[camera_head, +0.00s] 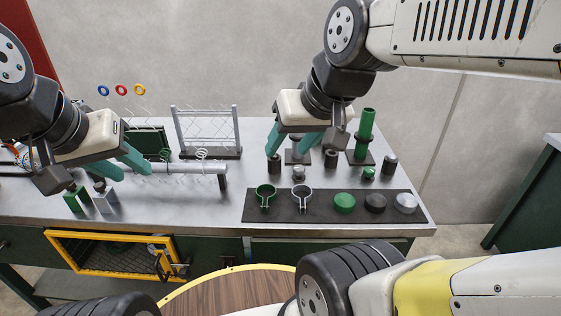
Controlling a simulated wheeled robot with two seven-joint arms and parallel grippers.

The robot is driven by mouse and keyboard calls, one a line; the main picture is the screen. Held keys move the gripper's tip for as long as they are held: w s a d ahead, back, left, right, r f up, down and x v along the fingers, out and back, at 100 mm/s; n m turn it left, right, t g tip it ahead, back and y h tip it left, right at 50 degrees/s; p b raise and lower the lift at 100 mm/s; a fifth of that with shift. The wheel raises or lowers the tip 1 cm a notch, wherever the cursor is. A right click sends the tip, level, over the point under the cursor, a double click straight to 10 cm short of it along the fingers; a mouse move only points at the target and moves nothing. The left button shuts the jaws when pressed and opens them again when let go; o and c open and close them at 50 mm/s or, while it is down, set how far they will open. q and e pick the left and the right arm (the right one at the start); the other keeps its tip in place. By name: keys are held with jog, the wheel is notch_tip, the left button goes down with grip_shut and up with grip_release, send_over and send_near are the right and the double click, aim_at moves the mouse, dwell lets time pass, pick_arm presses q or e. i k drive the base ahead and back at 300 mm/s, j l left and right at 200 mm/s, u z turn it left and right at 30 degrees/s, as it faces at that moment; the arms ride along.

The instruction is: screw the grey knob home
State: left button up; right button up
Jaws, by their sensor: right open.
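Two small knob-like pieces stand behind the dark mat: a pale grey one (327,173) and a green one (369,173). A light grey round cap (406,203) lies at the mat's right end. I cannot tell for certain which grey piece is the knob. My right gripper (294,153) points down with its teal fingers apart, behind and left of the small grey piece, and nothing shows held. Its fingers partly hide a grey post on a dark base (298,160). My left gripper (133,174) has its teal fingers apart near the left end of a grey roller (190,167).
The dark mat (320,216) also carries a green clamp, a grey clamp, a green cap and a black cap. A tall green post (365,130) and several dark cylinders stand behind it. A wire-mesh frame (206,130) stands centrally. A yellow-framed opening (112,254) is below.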

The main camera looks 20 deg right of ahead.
aim_at(299, 170)
jog(key=z, duration=0.75)
